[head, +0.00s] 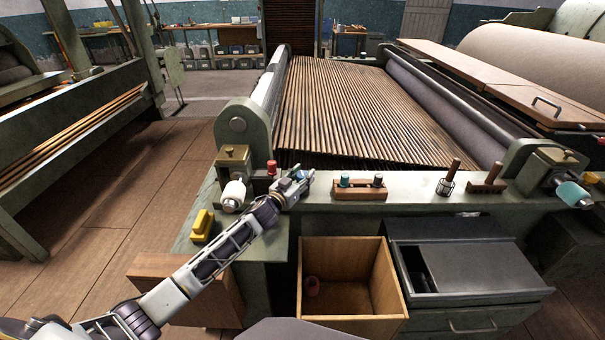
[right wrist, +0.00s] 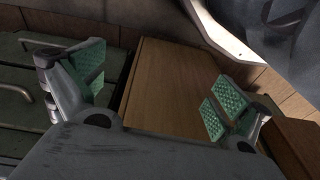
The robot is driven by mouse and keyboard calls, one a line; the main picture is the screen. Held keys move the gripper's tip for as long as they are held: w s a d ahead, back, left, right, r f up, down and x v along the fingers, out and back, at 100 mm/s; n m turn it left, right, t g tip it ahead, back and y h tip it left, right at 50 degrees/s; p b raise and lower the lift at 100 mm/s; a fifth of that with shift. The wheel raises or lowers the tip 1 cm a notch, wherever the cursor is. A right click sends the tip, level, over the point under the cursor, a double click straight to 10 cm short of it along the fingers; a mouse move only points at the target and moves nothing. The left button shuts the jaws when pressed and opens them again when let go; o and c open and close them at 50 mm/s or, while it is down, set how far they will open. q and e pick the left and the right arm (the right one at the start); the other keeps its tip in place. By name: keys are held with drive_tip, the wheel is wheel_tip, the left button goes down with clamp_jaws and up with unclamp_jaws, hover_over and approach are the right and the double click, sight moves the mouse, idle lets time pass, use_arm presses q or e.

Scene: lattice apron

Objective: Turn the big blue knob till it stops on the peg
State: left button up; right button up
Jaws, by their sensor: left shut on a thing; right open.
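A blue knob (head: 302,174) sits on the green front rail, mostly hidden by my left gripper (head: 297,180). The gripper's fingers are closed around it, and its arm comes up from the lower left. I cannot make out a peg or a stop beside it. A small red knob (head: 272,168) stands just to the left on the rail. A larger pale teal knob (head: 571,194) sticks out at the right end of the machine, far from my left gripper. My right gripper (right wrist: 158,92) shows in the right wrist view, its green-padded fingers wide apart and empty.
A white knob (head: 233,195) and a yellow block (head: 202,226) are left of my left gripper. A wooden rack (head: 360,193) with two coloured pieces stands to its right. An open wooden box (head: 398,290) and a grey drawer unit (head: 480,270) sit below.

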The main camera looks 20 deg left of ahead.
sight(302, 174)
use_arm(q)
drive_tip(key=shift+h+p, duration=0.3)
drive_tip(key=shift+m+g+h+p, duration=0.3)
drive_tip(key=shift+m+h+p, duration=0.1)
use_arm(e)
drive_tip(key=shift+s+d+f, duration=0.1)
drive_tip(key=shift+d+f, duration=0.1)
drive_tip(key=shift+f, duration=0.8)
drive_tip(key=shift+s+d+f, duration=0.1)
drive_tip(key=shift+d+f, duration=0.05)
drive_tip(key=shift+f, duration=0.8)
use_arm(q)
drive_tip(key=o, duration=1)
drive_tip(key=shift+r, duration=0.1)
drive_tip(key=shift+r, duration=4.85)
